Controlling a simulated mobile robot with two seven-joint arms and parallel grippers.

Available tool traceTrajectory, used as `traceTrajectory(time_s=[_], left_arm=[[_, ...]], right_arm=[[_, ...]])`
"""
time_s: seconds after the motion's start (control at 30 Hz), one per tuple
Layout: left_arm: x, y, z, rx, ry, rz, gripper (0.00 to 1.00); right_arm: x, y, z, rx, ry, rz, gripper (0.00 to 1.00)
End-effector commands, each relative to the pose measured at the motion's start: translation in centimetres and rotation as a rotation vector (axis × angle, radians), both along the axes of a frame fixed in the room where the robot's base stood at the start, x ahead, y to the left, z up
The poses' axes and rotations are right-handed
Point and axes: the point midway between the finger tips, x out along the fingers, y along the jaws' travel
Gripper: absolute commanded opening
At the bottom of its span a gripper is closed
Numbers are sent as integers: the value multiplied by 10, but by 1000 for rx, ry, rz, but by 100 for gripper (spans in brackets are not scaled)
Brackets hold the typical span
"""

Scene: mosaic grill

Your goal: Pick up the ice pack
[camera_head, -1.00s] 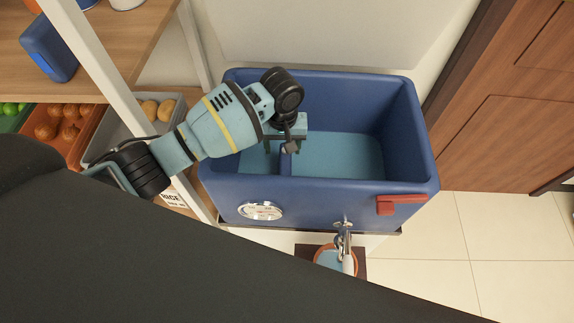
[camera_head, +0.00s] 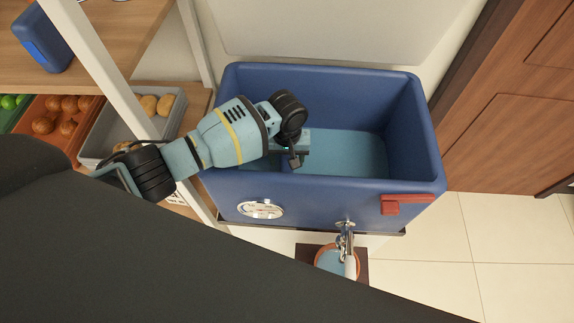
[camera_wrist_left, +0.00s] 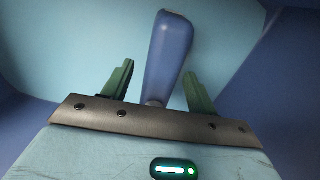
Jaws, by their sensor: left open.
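My left gripper (camera_head: 291,152) is inside the blue cooler (camera_head: 330,190), low over its light-blue floor. In the left wrist view its two green fingers (camera_wrist_left: 158,82) are open. A smooth blue, rounded, elongated piece (camera_wrist_left: 168,52) shows between and beyond them, apart from both fingers. I cannot tell whether it is the ice pack or a divider of the cooler. No other clear ice pack shows in the cooler; the arm hides part of its left side. A blue block (camera_head: 42,37) lies on the upper shelf at the top left; I cannot tell what it is. My right gripper is not in view.
The cooler's walls surround the gripper closely. A red latch (camera_head: 405,203) and a tap (camera_head: 347,245) over an orange-rimmed pot (camera_head: 336,262) are at its front. Shelves with a grey bin (camera_head: 168,118) and an orange bin (camera_head: 50,135) stand left. The tiled floor at right is clear.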

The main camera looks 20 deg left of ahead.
Motion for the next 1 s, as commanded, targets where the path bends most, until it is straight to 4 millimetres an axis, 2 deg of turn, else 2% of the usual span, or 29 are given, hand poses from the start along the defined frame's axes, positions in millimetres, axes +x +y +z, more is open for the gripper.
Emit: traceTrajectory(time_s=[0.07, 0.5, 0.8, 0.87, 1.0], left_arm=[[0, 0, 0, 0, 0, 0, 58], [0, 0, 1, 0, 0, 0, 1], [1, 0, 4, 0, -2, 0, 0], [1, 0, 9, -1, -3, 0, 0], [2, -1, 32, -3, -7, 0, 0]], right_arm=[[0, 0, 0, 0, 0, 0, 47], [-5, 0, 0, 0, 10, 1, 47], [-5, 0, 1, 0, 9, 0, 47], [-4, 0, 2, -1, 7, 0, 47], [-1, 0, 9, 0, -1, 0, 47]])
